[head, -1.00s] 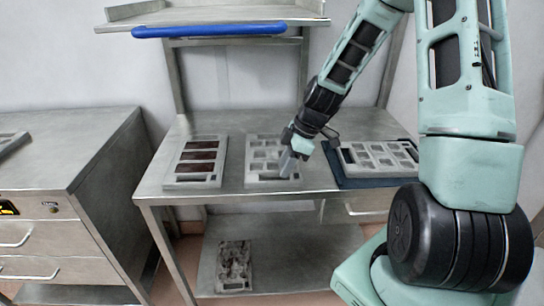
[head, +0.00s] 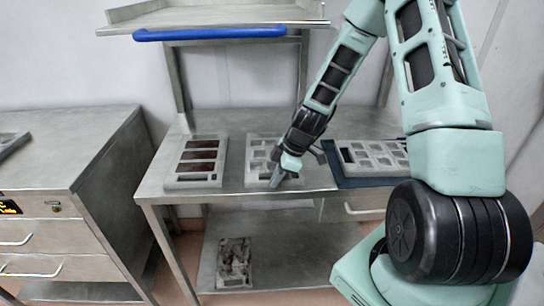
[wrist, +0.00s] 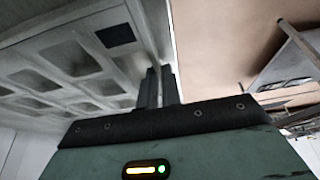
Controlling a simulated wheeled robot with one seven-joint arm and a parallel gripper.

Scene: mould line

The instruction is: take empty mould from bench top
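The empty grey mould (head: 257,167) lies in the middle of the bench top (head: 230,199), its pockets bare. My gripper (head: 277,179) is at its front edge, right of centre, pointing down and left. In the wrist view the mould's pocketed face (wrist: 60,70) fills the upper left. There my gripper's dark fingers (wrist: 160,88) stand close together, with the mould's rim running in between them. They look shut on that rim. The fingertips and the contact itself are partly hidden. The mould appears flat on the bench.
A mould with dark brown filling (head: 198,160) lies close on the left. Another pocketed mould (head: 372,158) lies on a dark blue mat (head: 350,182) on the right. A shelf with a blue edge (head: 208,32) hangs above. A soiled mould (head: 234,262) lies on the lower shelf.

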